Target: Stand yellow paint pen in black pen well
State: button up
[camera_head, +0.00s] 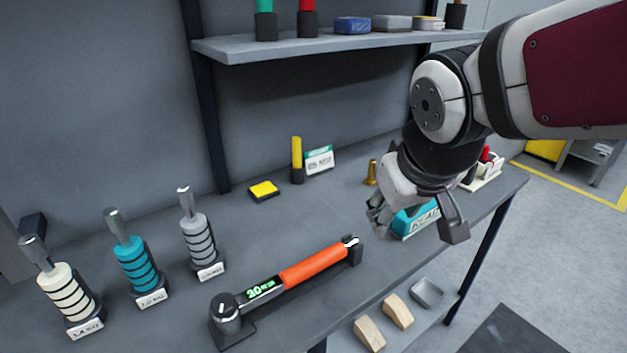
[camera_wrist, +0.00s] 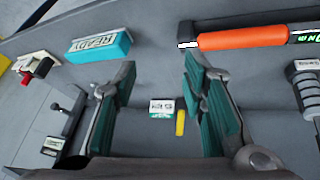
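The yellow paint pen (camera_head: 296,150) stands upright in the black pen well (camera_head: 298,176) at the back of the bench. The pen also shows in the wrist view (camera_wrist: 180,123), between my fingers in the picture but well beyond them. My gripper (camera_head: 414,222) is open and empty, above the right part of the bench, to the right of the pen and apart from it. In the wrist view its two fingers (camera_wrist: 160,72) are spread wide with nothing between the pads.
A small white and green label (camera_head: 319,160) stands right behind the well. A yellow pad (camera_head: 264,191) lies to its left. A turquoise READY block (camera_head: 408,222) sits behind my gripper. An orange-handled torque tool (camera_head: 312,266) lies in front. A shelf (camera_head: 330,47) hangs above.

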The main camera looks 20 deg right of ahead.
jog(key=s+a+g+y, duration=0.1)
jog(key=s+a, duration=0.1)
jog(key=s, duration=0.4)
jog(key=s+a+g, duration=0.1)
jog(key=s+a, duration=0.1)
jog(key=s, duration=0.5)
jog(key=shift+s+a+f+g+y, duration=0.2)
jog(key=shift+a+g+y, duration=0.1)
jog(key=shift+y, duration=0.1)
notch_tip(320, 180, up, 8)
jog(key=t+p, duration=0.1)
jog(key=p, duration=0.6)
jog(key=shift+r+t, duration=0.25)
jog(key=shift+t, duration=0.05)
jog(key=shift+d, duration=0.1)
